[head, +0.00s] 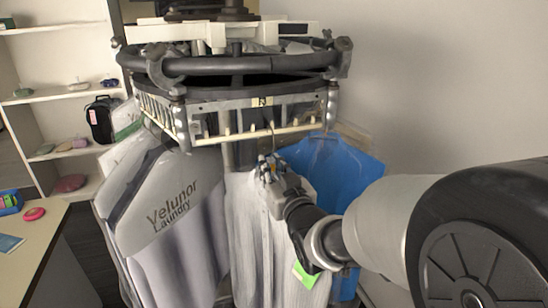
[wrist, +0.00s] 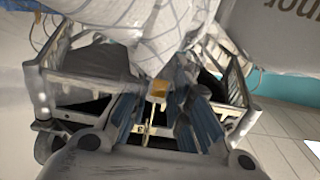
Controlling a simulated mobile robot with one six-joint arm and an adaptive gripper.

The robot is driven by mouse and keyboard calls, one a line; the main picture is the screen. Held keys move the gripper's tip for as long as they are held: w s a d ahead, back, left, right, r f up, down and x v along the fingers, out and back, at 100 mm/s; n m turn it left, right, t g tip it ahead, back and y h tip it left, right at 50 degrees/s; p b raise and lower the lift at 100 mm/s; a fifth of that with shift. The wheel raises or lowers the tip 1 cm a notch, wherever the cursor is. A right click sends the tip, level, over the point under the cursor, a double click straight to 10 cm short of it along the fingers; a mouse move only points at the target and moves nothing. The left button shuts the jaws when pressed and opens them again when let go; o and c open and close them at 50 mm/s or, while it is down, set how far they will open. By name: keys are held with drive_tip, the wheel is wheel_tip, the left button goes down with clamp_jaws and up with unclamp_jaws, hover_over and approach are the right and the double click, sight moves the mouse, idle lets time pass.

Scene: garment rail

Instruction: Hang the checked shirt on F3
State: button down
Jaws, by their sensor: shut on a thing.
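My gripper (head: 270,172) is in front of the round garment rail (head: 228,138), just below its lower pegged bar. It is shut on the hanger (head: 273,140) of a pale, finely lined shirt (head: 255,235), which seems to be the checked shirt. The shirt hangs down below my fingers, with a green tag (head: 306,275) low on its right. In the wrist view, the blue-grey fingers (wrist: 165,115) close around the thin hanger neck (wrist: 150,125), and the pale checked cloth (wrist: 165,30) shows above. A small yellowish label (head: 262,101) is on the rail; I cannot read it surely. Whether the hook touches the bar is unclear.
A grey bagged garment marked "Yelunor Laundry" (head: 170,215) hangs close on the left. A blue garment (head: 345,170) hangs behind on the right. Shelves (head: 55,95) and a table (head: 40,235) stand at the left. The wall at the right is bare.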

drive_tip(key=shift+w+a+b, duration=0.2)
drive_tip(key=shift+w+b, duration=0.25)
drive_tip(key=shift+w, duration=0.05)
idle(0.4)
idle(0.3)
drive_tip(key=shift+b+x, duration=0.65)
drive_tip(key=shift+x, duration=1.85)
drive_tip(key=shift+r, duration=0.1)
drive_tip(key=shift+f+b, duration=1.35)
drive_tip(key=shift+b, duration=0.2)
drive_tip(key=c, duration=1.4)
unclamp_jaws()
drive_tip(key=shift+f, duration=0.15)
